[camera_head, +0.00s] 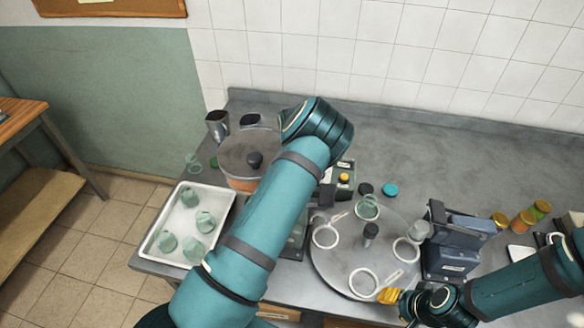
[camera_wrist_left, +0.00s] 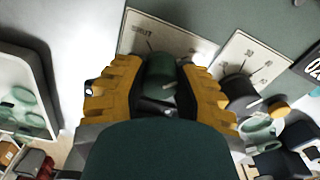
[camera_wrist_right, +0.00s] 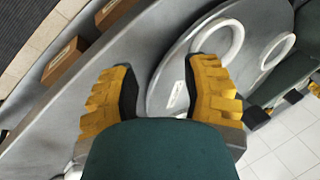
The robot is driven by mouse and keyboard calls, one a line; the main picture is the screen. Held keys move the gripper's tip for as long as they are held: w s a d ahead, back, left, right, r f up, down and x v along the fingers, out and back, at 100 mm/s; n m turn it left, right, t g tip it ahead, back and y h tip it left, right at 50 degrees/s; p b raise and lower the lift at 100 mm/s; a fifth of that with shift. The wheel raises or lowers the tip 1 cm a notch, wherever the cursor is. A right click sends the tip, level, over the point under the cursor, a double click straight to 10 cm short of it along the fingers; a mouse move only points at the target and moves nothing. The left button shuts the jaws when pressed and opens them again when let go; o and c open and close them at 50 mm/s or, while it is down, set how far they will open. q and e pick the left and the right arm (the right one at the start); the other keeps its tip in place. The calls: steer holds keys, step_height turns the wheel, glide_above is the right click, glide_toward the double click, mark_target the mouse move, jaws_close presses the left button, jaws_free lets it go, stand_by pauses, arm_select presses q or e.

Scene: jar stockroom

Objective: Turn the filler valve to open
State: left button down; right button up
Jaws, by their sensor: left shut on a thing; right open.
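In the left wrist view, my left gripper (camera_wrist_left: 155,88) is shut on a green cylindrical knob (camera_wrist_left: 160,70), apparently the filler valve's handle. A second, dark knob (camera_wrist_left: 238,90) sits to the right beside another marked white plate (camera_wrist_left: 248,58). In the head view my left arm hides the left gripper and most of the filler. My right gripper (camera_head: 394,296) is open and empty at the turntable's front edge; its spread fingers show in the right wrist view (camera_wrist_right: 165,80).
A round turntable (camera_head: 335,268) carries white ring holders (camera_head: 363,283) and a glass jar (camera_head: 367,208). A white tray (camera_head: 153,243) with several green jars is at the left. Dark blue bins (camera_head: 450,262) stand right of the turntable.

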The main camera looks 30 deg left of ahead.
stand_by(0.5)
arm_select(q)
steer(key=c, duration=0.6)
jaws_free()
step_height(320, 180, up, 12)
stand_by(0.3)
